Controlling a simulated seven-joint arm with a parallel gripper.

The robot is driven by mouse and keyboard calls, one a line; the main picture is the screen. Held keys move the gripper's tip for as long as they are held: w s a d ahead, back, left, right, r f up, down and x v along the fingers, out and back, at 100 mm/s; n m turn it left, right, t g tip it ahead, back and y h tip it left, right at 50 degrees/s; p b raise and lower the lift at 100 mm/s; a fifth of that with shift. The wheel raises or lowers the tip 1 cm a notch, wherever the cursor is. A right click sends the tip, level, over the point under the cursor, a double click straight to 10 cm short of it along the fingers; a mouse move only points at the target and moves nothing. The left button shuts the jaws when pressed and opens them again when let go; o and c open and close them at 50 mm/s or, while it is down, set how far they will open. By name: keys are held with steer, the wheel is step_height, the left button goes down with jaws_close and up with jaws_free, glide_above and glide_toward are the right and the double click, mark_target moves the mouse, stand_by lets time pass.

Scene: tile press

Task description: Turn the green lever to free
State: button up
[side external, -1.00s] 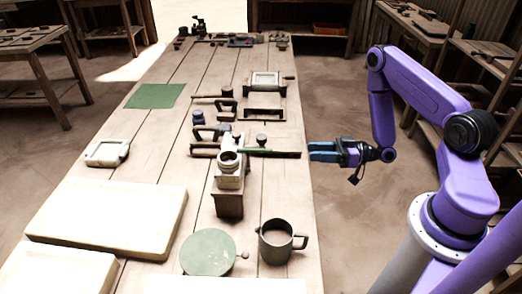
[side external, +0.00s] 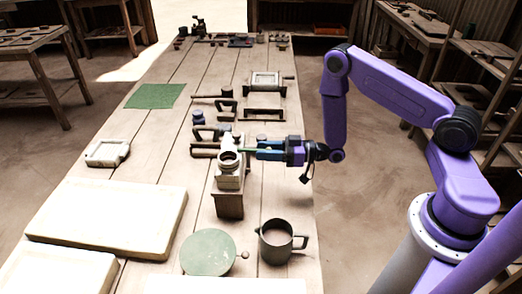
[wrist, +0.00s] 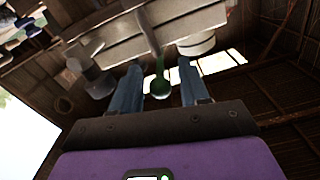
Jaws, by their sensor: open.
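The pale press (side external: 229,181) stands on a wooden block near the table's right edge, with a round threaded collar on top. The green lever (side external: 247,150) sticks out from it to the right, roughly level. My gripper (side external: 259,149) is open around the lever, with its blue fingers pointing left toward the press. In the wrist view the lever's green ball end (wrist: 160,88) lies between my two fingers (wrist: 161,68), with a gap on each side. In the side view the fingers hide most of the lever.
A grey mug (side external: 273,241) and a round green disc (side external: 207,253) stand in front of the press. Large pale slabs (side external: 110,215) cover the left front. Planks between the slabs and press are clear.

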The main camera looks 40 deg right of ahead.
mark_target(249, 151)
steer(key=shift+x, duration=0.85)
jaws_close()
steer(key=shift+s+m+h, duration=0.1)
steer(key=shift+m+h, duration=0.2)
steer(key=shift+s+a+m+t+h, duration=0.15)
steer(key=shift+a+m+t+h, duration=0.5)
steer(key=shift+m+h, duration=1)
steer(key=shift+s+a+m+t+h, duration=0.2)
steer(key=shift+m+t+h, duration=0.85)
steer(key=shift+h, duration=1.15)
steer(key=shift+s+a+m+t+h, duration=0.15)
steer(key=shift+a+m+t+h, duration=0.3)
steer(key=shift+m+t+h, duration=1.1)
steer(key=shift+g+h, duration=0.65)
steer(key=shift+h, duration=0.05)
jaws_free()
